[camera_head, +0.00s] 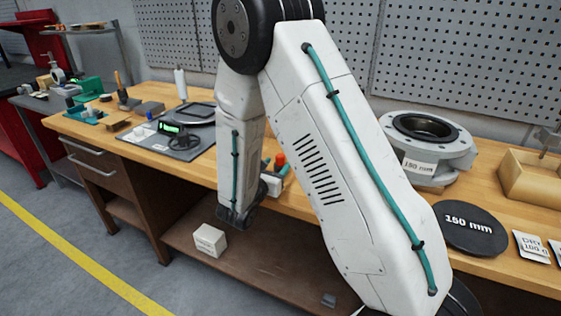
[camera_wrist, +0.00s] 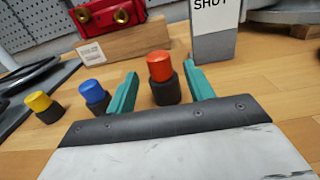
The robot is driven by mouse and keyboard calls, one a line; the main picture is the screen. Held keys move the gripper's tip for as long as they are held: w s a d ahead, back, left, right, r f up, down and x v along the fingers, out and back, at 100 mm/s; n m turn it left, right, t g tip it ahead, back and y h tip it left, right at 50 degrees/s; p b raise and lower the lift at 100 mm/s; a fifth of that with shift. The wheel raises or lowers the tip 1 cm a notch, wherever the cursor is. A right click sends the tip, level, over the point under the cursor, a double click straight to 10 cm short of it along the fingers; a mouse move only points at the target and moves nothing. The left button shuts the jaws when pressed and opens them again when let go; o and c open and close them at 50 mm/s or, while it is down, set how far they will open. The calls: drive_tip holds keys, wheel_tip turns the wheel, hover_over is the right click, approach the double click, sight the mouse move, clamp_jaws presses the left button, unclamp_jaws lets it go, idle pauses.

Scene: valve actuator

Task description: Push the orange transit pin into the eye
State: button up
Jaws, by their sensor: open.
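An orange-capped cylinder with a black base (camera_wrist: 161,72) stands upright on the wooden bench in the wrist view. I cannot tell whether it is the transit pin. My gripper (camera_wrist: 160,70) is open, its two teal fingers on either side of the cylinder with gaps showing. I cannot tell whether the fingers touch it. The orange cap also shows in the head view (camera_head: 280,160), beside my arm.
A blue-capped cylinder (camera_wrist: 94,93) and a yellow-capped one (camera_wrist: 40,103) stand left of my fingers. A grey post marked SHUT (camera_wrist: 213,42) stands close behind the right finger. A red block with brass fittings (camera_wrist: 108,15) sits behind. A grey flanged ring (camera_head: 428,165) stands at right.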

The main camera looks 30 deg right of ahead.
sight(283, 157)
drive_tip(key=x, duration=0.5)
drive_tip(key=shift+d+r, duration=0.1)
drive_tip(key=shift+d, duration=0.1)
drive_tip(key=c, duration=1.1)
